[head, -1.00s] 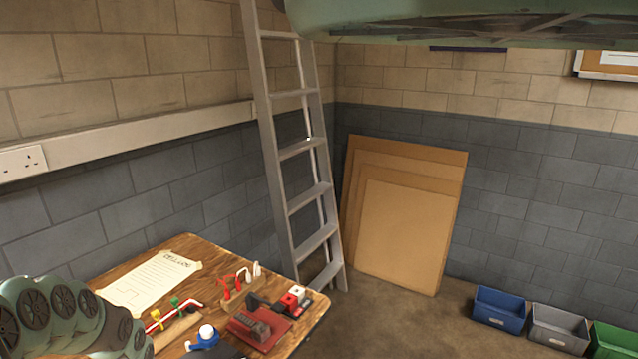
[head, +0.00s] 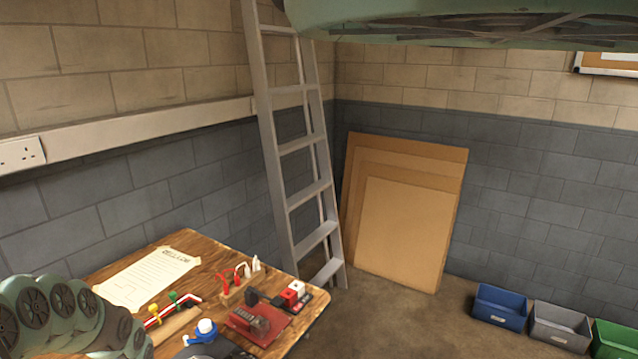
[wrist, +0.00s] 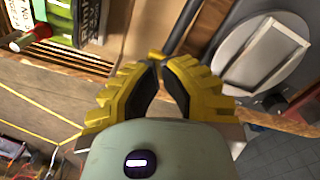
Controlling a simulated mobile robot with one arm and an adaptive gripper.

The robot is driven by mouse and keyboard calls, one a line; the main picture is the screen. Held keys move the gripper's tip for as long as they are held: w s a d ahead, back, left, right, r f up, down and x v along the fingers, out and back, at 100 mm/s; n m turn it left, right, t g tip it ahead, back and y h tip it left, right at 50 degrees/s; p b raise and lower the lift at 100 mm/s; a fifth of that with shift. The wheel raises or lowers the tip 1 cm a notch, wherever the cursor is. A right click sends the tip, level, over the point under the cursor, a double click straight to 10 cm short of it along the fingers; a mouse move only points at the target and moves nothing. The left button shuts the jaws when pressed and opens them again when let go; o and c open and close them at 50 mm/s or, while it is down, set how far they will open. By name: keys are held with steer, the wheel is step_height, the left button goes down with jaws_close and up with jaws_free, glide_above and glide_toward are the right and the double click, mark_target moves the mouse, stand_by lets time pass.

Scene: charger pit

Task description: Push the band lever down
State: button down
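I cannot make out with certainty which part is the band lever. A red-and-white rod with yellow and green fittings (head: 174,309) lies on the wooden table (head: 118,262) at lower left in the head view. A red device with a grey top (head: 258,322) stands to its right. In the wrist view, the yellow fingers of my gripper (wrist: 161,68) slant toward each other, with their tips close together. A small yellow piece (wrist: 157,56) shows just beyond the tips; I cannot tell whether it touches them. I see no object clearly held.
A blue-and-white item (head: 205,330), red-handled tools (head: 236,280) and a paper sheet (head: 150,280) crowd the table. A ladder (head: 295,150) leans behind it. Boards (head: 405,215) lean against the wall. Bins (head: 500,307) stand at right. A white round-framed thing (wrist: 262,55) is close in the wrist view.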

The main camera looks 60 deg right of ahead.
steer(key=shift+f+b, duration=0.35)
steer(key=shift+f, duration=0.1)
stand_by(0.4)
stand_by(0.3)
step_height(320, 180, up, 9)
steer(key=p, duration=0.8)
stand_by(0.4)
